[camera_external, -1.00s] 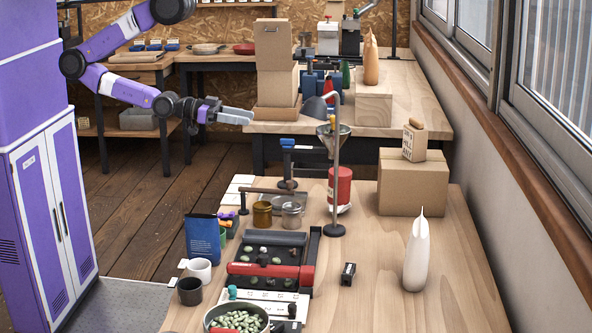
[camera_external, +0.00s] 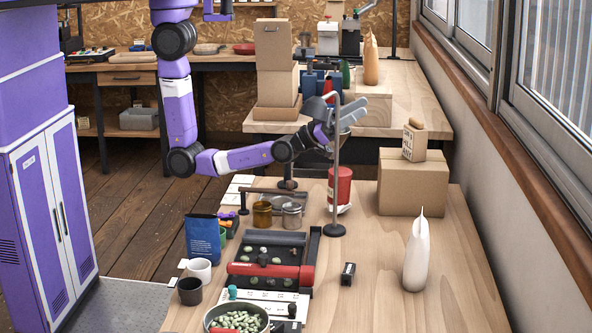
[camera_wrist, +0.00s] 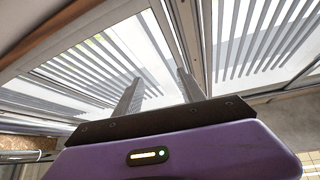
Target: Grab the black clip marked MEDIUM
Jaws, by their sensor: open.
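No lettering reading MEDIUM can be made out in either view. A small black block with a pale face (camera_external: 348,274) stands alone on the near table, right of the bean tray. Another small dark piece (camera_external: 292,310) is at the front beside the bowl; I cannot tell whether either is the clip. My gripper (camera_external: 354,107) is raised above the far end of the near table, by the metal stand, fingers angled up and right. In the wrist view my gripper (camera_wrist: 158,92) is open and empty, pointing toward the windows.
The metal stand (camera_external: 337,190) rises close to my gripper. A red canister (camera_external: 342,186), a cardboard box (camera_external: 413,188) and a white pointed vessel (camera_external: 416,255) stand on the table. The black-and-red bean tray (camera_external: 270,271) and a bowl of beans (camera_external: 212,318) are nearer. The right front tabletop is clear.

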